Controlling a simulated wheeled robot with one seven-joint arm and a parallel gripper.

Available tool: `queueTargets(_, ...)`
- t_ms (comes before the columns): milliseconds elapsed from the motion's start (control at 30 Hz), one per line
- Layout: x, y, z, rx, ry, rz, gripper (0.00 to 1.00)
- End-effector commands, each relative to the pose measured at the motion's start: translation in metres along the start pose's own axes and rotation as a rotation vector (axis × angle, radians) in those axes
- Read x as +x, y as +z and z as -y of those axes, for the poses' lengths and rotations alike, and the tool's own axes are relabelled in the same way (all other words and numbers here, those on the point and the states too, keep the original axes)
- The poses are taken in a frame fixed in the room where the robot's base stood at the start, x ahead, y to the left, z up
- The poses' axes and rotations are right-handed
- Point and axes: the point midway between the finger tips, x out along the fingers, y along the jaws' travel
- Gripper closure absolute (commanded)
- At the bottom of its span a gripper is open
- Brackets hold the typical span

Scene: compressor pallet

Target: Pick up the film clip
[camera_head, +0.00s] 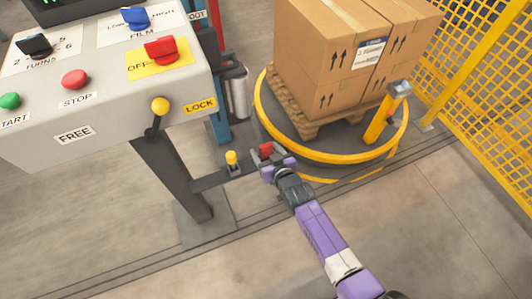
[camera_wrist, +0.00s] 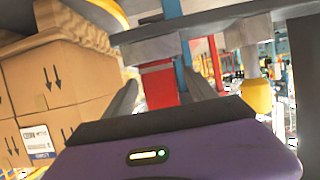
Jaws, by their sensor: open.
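A small red piece, which I take to be the film clip (camera_head: 266,149), is at the end of a dark bracket (camera_head: 222,176) on the control stand. In the wrist view the red clip (camera_wrist: 158,88) shows between my two grey fingers, with gaps on both sides. My gripper (camera_head: 265,160), purple with dark fingers, is right at the clip in the head view and hides part of it. My gripper is open. I cannot tell how far the fingers reach past the clip.
A yellow-capped knob (camera_head: 231,158) stands on the bracket, left of my gripper. The control panel (camera_head: 110,110) is up left. Cardboard boxes (camera_head: 335,60) sit on a pallet on the yellow-rimmed turntable (camera_head: 330,156). Yellow mesh fencing (camera_head: 490,75) is at right. The floor at lower right is clear.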

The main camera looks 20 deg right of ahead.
Motion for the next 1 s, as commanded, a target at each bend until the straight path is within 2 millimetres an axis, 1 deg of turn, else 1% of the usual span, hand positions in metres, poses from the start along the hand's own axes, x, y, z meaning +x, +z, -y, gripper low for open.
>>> queueTargets(100, 0.0, 0.0, 0.0, 0.0, 0.0, 0.0, 0.35)
queueTargets(133, 0.0, 0.0, 0.0, 0.0, 0.0, 0.0, 0.38)
queueTargets(267, -0.001, 0.0, 0.0, 0.0, 0.0, 0.0, 0.64)
queueTargets(300, -0.001, 0.0, 0.0, 0.0, 0.0, 0.0, 0.72)
queueTargets(367, -0.001, 0.0, 0.0, 0.0, 0.0, 0.0, 0.84)
queueTargets(400, -0.001, 0.0, 0.0, 0.0, 0.0, 0.0, 0.92)
queueTargets(433, -0.001, 0.0, 0.0, 0.0, 0.0, 0.0, 0.97)
queueTargets(467, -0.001, 0.0, 0.0, 0.0, 0.0, 0.0, 1.0)
queueTargets(767, -0.002, -0.003, 0.0, 0.0, 0.0, 0.0, 1.0)
queueTargets(867, -0.004, -0.009, 0.0, 0.0, 0.0, -0.002, 1.0)
queueTargets(967, -0.009, -0.02, 0.0, 0.0, 0.0, -0.002, 1.0)
queueTargets(1000, -0.011, -0.026, 0.0, 0.0, 0.0, -0.003, 1.0)
